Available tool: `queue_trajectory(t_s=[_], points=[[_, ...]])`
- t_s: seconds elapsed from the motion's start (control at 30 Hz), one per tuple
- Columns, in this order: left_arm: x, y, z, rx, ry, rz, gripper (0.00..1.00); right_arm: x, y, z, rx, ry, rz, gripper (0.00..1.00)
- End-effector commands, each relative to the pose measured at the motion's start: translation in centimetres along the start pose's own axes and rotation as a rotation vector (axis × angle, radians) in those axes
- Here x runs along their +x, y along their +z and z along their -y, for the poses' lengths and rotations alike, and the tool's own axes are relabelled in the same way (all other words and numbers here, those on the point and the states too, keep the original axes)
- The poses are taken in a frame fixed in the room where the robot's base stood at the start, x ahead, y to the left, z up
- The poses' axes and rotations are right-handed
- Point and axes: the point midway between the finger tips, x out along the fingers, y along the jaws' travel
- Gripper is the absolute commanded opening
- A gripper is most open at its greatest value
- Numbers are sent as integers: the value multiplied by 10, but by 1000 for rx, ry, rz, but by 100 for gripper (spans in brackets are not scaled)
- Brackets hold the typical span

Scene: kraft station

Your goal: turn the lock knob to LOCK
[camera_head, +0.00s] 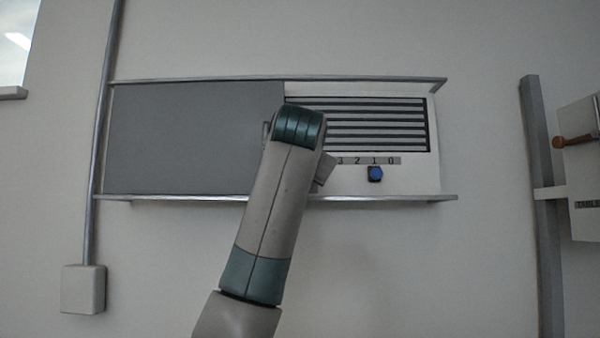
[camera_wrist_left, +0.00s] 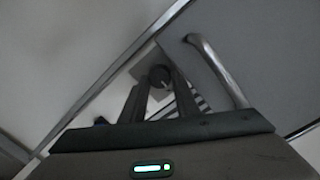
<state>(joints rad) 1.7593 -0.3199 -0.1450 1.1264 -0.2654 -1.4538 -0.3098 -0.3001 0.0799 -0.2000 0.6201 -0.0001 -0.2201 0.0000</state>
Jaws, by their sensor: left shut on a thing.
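The lock knob (camera_wrist_left: 159,76) is a dark round knob on a small grey plate (camera_wrist_left: 146,68) in the left wrist view. My left gripper (camera_wrist_left: 160,84) is shut on it, with one dark finger on each side. Its turn position and any LOCK marking cannot be read. In the head view my left arm (camera_head: 270,210) reaches up to the wall panel and hides the knob and the fingertips. My right gripper is in neither view.
A grey sliding door (camera_head: 190,135) fills the panel's left side. A metal bar handle (camera_wrist_left: 218,72) sits close beside the gripper. Right of the arm are dark slats (camera_head: 385,125), a number strip (camera_head: 375,160) and a blue knob (camera_head: 375,174).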

Motion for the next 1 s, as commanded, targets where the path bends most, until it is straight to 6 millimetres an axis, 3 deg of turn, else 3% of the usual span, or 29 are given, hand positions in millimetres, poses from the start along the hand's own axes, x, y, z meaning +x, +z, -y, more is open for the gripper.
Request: queue_trajectory(t_s=[0.2, 0.23, 0.3, 1.0], points=[[1, 2, -3, 0, 6, 6, 6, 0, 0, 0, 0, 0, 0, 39], [1, 2, -3, 0, 6, 6, 35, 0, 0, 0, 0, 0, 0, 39], [1, 2, -2, 1, 5, 5, 47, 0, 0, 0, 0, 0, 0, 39], [0, 0, 1, 47, -3, 3, 47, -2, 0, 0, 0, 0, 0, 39]])
